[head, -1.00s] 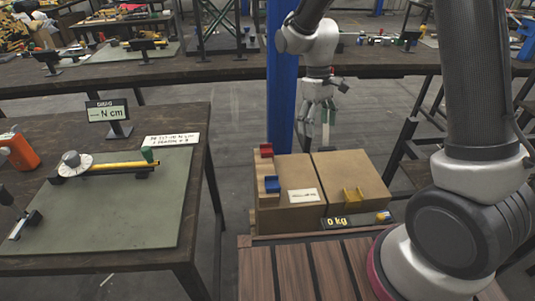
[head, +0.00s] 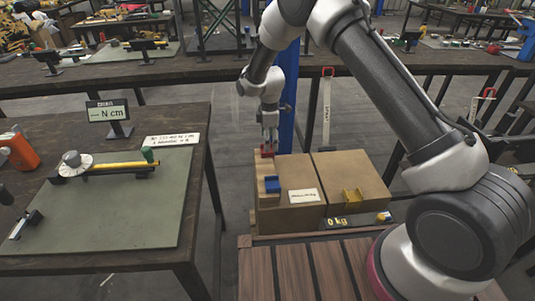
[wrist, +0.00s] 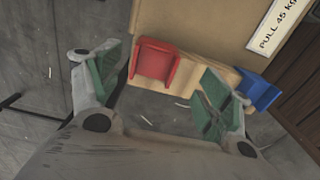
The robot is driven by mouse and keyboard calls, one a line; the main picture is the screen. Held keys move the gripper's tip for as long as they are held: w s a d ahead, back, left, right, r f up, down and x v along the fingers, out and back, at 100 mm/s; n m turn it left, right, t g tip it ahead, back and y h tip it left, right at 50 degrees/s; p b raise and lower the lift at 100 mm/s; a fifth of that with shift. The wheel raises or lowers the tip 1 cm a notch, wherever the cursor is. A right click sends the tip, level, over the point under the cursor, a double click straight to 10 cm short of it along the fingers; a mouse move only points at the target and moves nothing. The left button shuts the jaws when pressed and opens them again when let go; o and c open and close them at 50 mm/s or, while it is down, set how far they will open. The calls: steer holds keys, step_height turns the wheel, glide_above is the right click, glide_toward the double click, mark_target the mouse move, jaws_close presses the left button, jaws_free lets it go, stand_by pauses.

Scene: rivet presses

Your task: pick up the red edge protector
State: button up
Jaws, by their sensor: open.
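The red edge protector (wrist: 154,61) sits on the edge of a cardboard box (wrist: 205,22) in the wrist view. It lies ahead of the gap between my open fingers. In the head view the red edge protector (head: 266,151) shows at the box's far left corner, partly covered by my gripper (head: 269,138). In the wrist view my gripper (wrist: 160,98) is open and empty, its green-padded fingers to the left and right of the protector. I cannot tell the remaining height between them.
A blue edge protector (wrist: 257,92) sits close by on the same box edge; it also shows in the head view (head: 273,184). A blue post (head: 287,105) stands behind the boxes. A workbench (head: 190,240) is at left.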

mark_target(267, 154)
steer(key=f, duration=0.5)
steer(key=shift+w, duration=0.3)
steer(key=shift+d, duration=0.1)
steer(key=shift+r, duration=0.1)
steer(key=c, duration=1.1)
